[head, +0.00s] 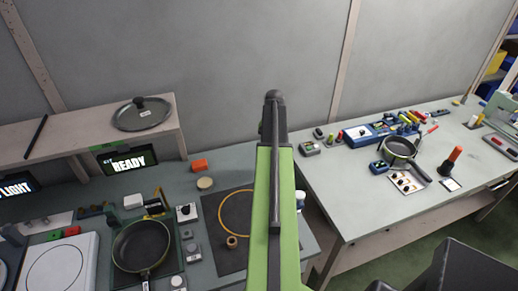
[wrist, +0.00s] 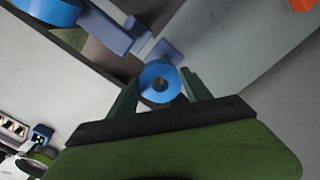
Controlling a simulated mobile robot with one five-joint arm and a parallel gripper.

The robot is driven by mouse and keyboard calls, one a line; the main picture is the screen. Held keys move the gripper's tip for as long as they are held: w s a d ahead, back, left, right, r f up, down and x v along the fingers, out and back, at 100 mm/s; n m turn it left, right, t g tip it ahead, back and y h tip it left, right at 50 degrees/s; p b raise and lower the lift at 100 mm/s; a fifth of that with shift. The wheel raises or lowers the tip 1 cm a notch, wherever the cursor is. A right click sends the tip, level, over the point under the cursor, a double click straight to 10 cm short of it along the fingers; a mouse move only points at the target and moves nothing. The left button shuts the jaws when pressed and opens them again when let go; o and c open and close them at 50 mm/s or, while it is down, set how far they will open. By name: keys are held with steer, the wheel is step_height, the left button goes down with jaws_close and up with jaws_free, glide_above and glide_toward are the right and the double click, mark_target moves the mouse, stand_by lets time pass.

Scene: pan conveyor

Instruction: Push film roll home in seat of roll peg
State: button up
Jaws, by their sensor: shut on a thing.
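My gripper (wrist: 160,79) shows in the wrist view with its two dark green fingers on either side of a blue ring, which looks like the film roll (wrist: 149,76). It is shut on the roll, whose round face and dark centre hole face the camera. A blue-grey bracket (wrist: 165,51) stands right behind the roll and may be part of the roll peg. I cannot tell whether the roll is on the peg or how deep it sits. In the head view my raised green arm hides the gripper, the roll and the peg.
A larger blue round part (wrist: 44,9) lies at the wrist view's top left, near another blue-grey piece (wrist: 112,31). In the head view, a pan (head: 141,246) sits left and a right-hand bench (head: 375,205) carries another pan (head: 399,147) and several small devices. Its front is clear.

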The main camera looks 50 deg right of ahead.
steer(key=shift+w+a+f, duration=0.2)
steer(key=shift+w+f, duration=0.05)
steer(key=shift+w, duration=0.45)
steer(key=shift+s+r, duration=0.1)
steer(key=shift+s+d+f+b, duration=0.1)
steer(key=shift+s+f+b, duration=0.05)
steer(key=shift+f+b, duration=0.55)
step_height(320, 180, down, 4)
steer(key=b, duration=0.4)
steer(key=shift+f, duration=0.25)
steer(key=shift+f+b, duration=2.35)
steer(key=shift+b, duration=0.2)
steer(key=o, duration=1.3)
steer(key=shift+c, duration=0.2)
steer(key=shift+r, duration=0.15)
step_height(320, 180, up, 17)
steer(key=p, duration=1.7)
